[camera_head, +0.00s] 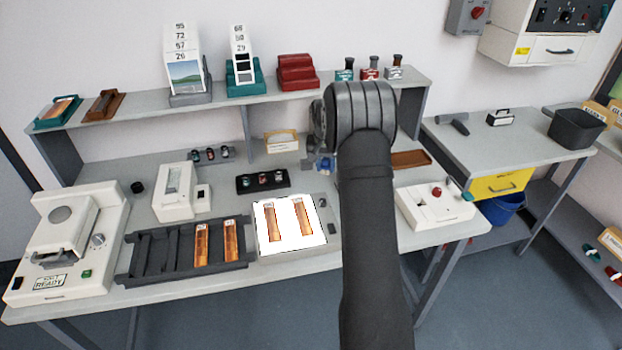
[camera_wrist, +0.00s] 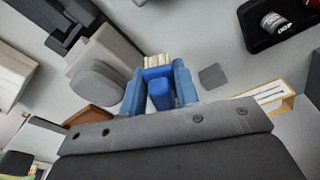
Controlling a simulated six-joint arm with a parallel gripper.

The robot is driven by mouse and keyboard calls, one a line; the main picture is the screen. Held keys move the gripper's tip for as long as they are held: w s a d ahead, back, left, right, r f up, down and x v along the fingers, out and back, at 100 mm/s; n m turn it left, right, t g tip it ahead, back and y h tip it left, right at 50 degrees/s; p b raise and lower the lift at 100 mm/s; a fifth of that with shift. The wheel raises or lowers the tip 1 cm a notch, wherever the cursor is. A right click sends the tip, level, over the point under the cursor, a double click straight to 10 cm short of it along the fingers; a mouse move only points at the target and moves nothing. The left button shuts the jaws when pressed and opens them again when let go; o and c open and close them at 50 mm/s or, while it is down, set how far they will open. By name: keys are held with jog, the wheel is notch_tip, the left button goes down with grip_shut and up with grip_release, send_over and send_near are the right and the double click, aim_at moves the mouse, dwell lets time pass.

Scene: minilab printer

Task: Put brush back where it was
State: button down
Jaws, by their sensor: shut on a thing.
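My gripper (camera_wrist: 158,88) is shut on the brush (camera_wrist: 159,94), with one blue finger on each side of its blue body. The brush's cream bristles (camera_wrist: 157,61) point away from the wrist, toward the top of the wrist view. A small dark grey square (camera_wrist: 211,76) lies on the bench just right of the bristles in that view. In the head view my gripper (camera_head: 320,166) is a small blue patch over the back of the bench, partly hidden by my arm. I cannot make out the brush there, nor tell whether it touches the bench.
A black tray with canisters (camera_head: 263,191) and a lit panel with film strips (camera_head: 262,241) lie left of my arm. A card holder (camera_head: 282,142) stands behind. The shelf (camera_head: 270,94) runs above. A white device (camera_head: 432,206) and brown tray (camera_head: 411,159) are right.

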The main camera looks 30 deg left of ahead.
send_over(311, 184)
notch_tip(311, 184, down, 3)
jog(key=shift+s+d+f, duration=0.1)
jog(key=shift+s+d, duration=0.05)
jog(key=shift+f, duration=1.95)
jog(key=c, duration=1.1)
grip_release()
jog(key=shift+f, duration=0.15)
notch_tip(311, 184, up, 12)
jog(key=s, duration=0.1)
jog(key=shift+s+d, duration=0.2)
jog(key=shift+s, duration=0.15)
